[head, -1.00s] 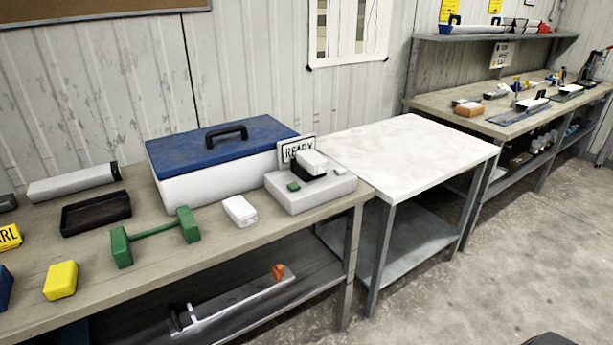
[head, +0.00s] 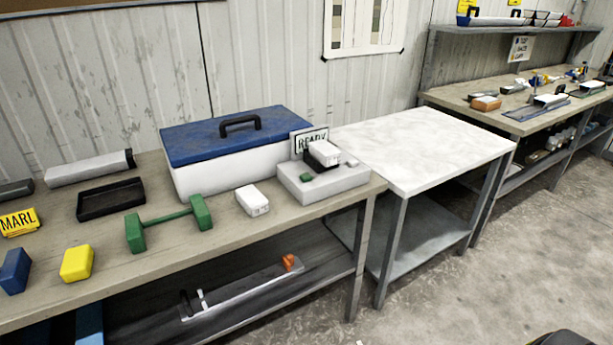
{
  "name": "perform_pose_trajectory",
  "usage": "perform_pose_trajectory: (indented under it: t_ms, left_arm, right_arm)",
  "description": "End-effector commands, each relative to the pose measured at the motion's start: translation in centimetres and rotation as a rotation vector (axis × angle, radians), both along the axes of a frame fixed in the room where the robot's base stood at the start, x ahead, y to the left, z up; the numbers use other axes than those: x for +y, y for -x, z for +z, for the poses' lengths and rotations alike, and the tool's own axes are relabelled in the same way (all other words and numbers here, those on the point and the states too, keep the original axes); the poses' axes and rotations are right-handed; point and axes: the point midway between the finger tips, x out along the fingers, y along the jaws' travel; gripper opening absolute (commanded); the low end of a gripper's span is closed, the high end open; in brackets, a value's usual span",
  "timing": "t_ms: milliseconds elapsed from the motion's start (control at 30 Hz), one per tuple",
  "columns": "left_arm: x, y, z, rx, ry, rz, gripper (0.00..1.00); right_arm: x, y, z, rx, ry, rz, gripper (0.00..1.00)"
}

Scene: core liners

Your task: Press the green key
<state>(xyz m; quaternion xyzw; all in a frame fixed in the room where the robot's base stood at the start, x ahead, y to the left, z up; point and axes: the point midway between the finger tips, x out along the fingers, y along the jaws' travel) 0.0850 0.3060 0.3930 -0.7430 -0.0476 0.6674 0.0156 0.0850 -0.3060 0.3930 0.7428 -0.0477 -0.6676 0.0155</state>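A small green key (head: 306,177) sits on the front left of a light grey block-shaped device (head: 335,188) at the right end of the wooden bench. A black and white part (head: 322,154) and a small pale key (head: 352,162) are also on top of the device. A sign reading "READY" (head: 309,142) stands behind it. Neither of my grippers shows in the head view.
The wooden bench (head: 230,234) also holds a blue-lidded white box (head: 235,180), a green dumbbell-shaped piece (head: 168,224), a white block (head: 252,201), a black tray (head: 110,199) and a yellow block (head: 77,263). A bare white table (head: 420,150) adjoins on the right. Concrete floor in front is open.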

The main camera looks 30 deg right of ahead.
Motion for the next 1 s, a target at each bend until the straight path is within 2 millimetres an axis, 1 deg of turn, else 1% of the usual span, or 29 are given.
perform_pose_trajectory:
  t_ms: [33, 233, 267, 1000]
  left_arm:
    - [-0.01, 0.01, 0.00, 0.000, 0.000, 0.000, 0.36]
    - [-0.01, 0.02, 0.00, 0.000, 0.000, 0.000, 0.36]
    - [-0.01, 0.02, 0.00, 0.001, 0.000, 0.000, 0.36]
    - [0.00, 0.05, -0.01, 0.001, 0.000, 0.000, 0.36]
  right_arm:
    - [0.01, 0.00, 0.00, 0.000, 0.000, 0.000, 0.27]
    - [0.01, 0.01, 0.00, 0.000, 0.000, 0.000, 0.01]
    - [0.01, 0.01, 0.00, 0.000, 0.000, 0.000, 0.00]
    - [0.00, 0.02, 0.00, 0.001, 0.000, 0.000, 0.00]
